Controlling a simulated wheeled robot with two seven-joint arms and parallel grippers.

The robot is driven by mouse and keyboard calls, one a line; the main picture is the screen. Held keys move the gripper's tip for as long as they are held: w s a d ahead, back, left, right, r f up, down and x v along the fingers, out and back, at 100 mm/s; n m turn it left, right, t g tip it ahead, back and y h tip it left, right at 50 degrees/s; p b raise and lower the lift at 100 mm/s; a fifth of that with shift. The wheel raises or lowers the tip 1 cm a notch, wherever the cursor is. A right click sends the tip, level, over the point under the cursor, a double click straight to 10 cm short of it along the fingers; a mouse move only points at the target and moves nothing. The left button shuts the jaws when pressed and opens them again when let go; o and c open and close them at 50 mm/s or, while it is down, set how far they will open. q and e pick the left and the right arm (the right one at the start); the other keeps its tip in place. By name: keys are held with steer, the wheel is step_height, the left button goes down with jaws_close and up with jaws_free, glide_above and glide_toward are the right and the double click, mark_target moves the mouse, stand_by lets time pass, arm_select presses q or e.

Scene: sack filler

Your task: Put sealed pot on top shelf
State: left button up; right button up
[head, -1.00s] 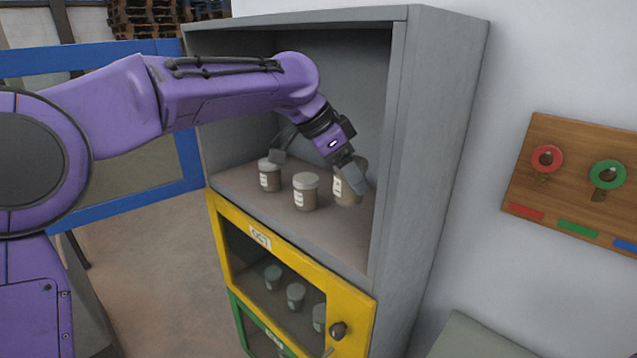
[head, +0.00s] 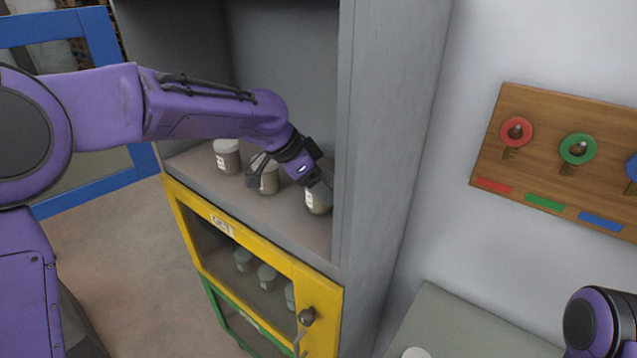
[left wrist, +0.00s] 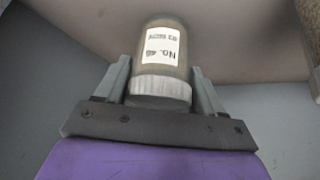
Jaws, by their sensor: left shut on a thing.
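The held pot (head: 317,201) is a small brownish jar with a white label. It is at the right of the cabinet's open top compartment, low over the top shelf (head: 200,178); I cannot tell if it touches. My left gripper (head: 319,190) is shut on it from the lid side. In the left wrist view the pot (left wrist: 168,45) sits between both fingers, its pale lid towards me and its label reading "No. 46". My right gripper is not in view; only a piece of my right arm shows at the lower right.
Two more pots, one (head: 228,156) farther left and one (head: 268,178) nearer, stand on the top shelf. The blue door (head: 100,190) is open at left. The yellow door (head: 318,285) below is shut. The cabinet's right wall (head: 375,150) is close. A key board (head: 545,150) hangs at right.

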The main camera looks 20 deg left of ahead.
arm_select(q)
steer(key=o, duration=1)
steer(key=shift+s, duration=0.2)
steer(key=shift+o, duration=0.3)
steer(key=shift+s+a+r, duration=0.1)
steer(key=shift+s+r, duration=0.15)
steer(key=shift+s, duration=0.25)
steer(key=shift+w, duration=0.1)
steer(key=shift+a+r+b, duration=0.25)
steer(key=shift+r+b, duration=0.05)
steer(key=shift+b, duration=0.05)
steer(key=b+v, duration=0.2)
steer(key=v, duration=0.9)
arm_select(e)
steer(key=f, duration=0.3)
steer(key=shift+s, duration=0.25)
arm_select(q)
steer(key=shift+d, duration=0.1)
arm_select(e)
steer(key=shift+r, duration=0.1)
